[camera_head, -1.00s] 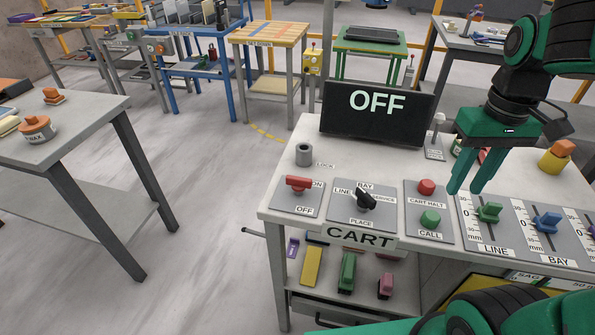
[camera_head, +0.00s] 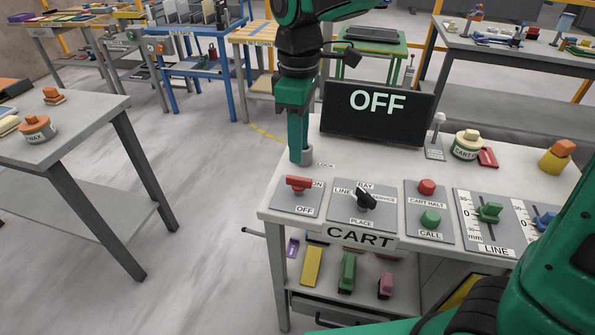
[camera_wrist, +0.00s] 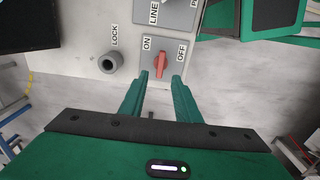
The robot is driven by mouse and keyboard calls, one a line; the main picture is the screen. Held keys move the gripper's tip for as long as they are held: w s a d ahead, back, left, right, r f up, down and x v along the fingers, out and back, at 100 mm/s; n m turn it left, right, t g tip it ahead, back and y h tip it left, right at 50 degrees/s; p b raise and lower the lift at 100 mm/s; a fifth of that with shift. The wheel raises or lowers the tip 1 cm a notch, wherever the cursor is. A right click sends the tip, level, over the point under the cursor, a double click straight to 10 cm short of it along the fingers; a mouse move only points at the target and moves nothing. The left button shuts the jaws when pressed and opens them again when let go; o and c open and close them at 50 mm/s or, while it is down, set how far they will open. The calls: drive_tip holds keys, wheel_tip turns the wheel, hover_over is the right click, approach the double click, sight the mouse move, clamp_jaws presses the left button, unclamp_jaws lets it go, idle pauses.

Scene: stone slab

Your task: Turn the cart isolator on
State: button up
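The cart isolator's red handle (camera_head: 299,184) sits on a grey plate with ON and OFF labels, at the left front of the cart top. It lies crosswise in the head view. In the wrist view the handle (camera_wrist: 161,64) shows between the two fingertips, with ON on its left and OFF on its right. My gripper (camera_head: 300,158) points down behind the handle in the head view, in front of the grey LOCK cylinder. The gripper (camera_wrist: 161,80) is open and empty; I cannot tell its exact height. The black display (camera_head: 376,125) reads OFF.
The grey LOCK cylinder (camera_wrist: 110,63) stands close beside the isolator plate. A black selector knob (camera_head: 366,198) is right of the isolator, then the red CART HALT button (camera_head: 426,187) and green CALL button (camera_head: 430,218). The floor left of the cart is clear.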

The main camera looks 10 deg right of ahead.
sight(299, 177)
wheel_tip(299, 177, down, 9)
drive_tip(key=shift+r, duration=0.2)
idle(0.3)
clamp_jaws()
